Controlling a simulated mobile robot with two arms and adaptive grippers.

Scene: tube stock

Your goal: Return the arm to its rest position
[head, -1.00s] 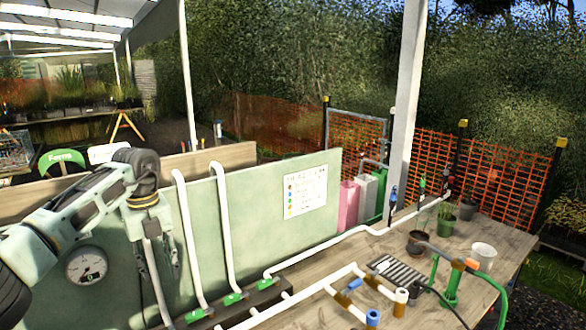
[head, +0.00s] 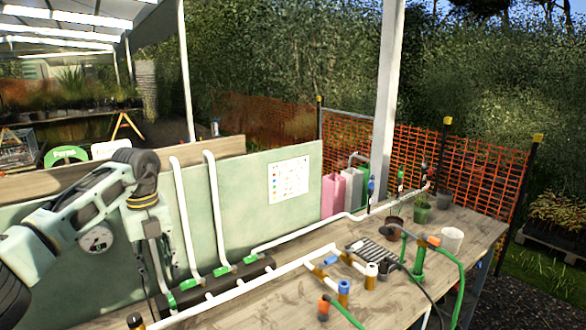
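My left arm comes in from the left edge, bent at a dark joint, with my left gripper (head: 163,272) hanging down in front of the green panel (head: 235,213). The gripper is near the left end of the white pipework, and no object shows in it. Its fingers are thin and dark, so I cannot tell whether they are open or shut. My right gripper is not in view.
White pipes (head: 221,205) with green fittings run down the panel and along the wooden table (head: 300,290). Blue and orange-capped pipe ends, a green hose (head: 455,270), a black grate (head: 372,250), a white pot (head: 451,240) and plant pots stand to the right.

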